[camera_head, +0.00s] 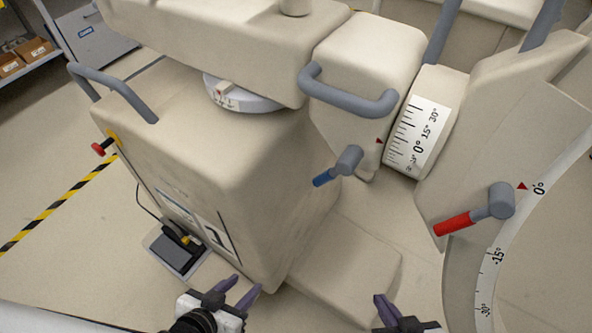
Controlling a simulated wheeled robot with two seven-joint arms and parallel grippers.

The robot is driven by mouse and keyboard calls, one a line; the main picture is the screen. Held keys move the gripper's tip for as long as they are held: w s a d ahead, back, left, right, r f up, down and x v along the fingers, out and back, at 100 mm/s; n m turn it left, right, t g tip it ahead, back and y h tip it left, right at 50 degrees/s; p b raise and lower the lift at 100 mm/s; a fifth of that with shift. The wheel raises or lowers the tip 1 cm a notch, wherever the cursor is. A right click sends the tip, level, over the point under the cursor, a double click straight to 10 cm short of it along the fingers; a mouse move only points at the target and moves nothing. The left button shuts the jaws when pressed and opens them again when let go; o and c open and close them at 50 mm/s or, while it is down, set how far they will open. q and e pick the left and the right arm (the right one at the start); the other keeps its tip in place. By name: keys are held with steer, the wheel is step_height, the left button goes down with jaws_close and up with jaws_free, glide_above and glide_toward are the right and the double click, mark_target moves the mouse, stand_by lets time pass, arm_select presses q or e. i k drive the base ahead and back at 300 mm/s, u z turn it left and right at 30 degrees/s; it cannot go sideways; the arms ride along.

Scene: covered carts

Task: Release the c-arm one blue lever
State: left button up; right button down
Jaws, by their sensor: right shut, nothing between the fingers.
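The c-arm (215,175) is a large beige machine filling the middle of the head view. Its blue lever (323,178) sticks out down and to the left from a grey pivot (349,160) on its side, below a grey handle. My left gripper (246,284) is at the bottom edge, below and left of the lever, with its purple fingers apart and nothing between them. My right gripper (382,300) is at the bottom edge, below and right of the lever, shut and empty. Neither gripper touches the lever.
A red lever (455,223) sits right of the blue one, beside the curved scale (540,188). Grey handles (345,98) project above the blue lever. A red knob (99,149) and a floor pedal (180,250) are at left. The beige base lies between the grippers and the lever.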

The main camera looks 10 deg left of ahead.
mark_target(348, 162)
steer(key=z, duration=0.9)
steer(key=k, duration=0.8)
steer(key=u, duration=1.75)
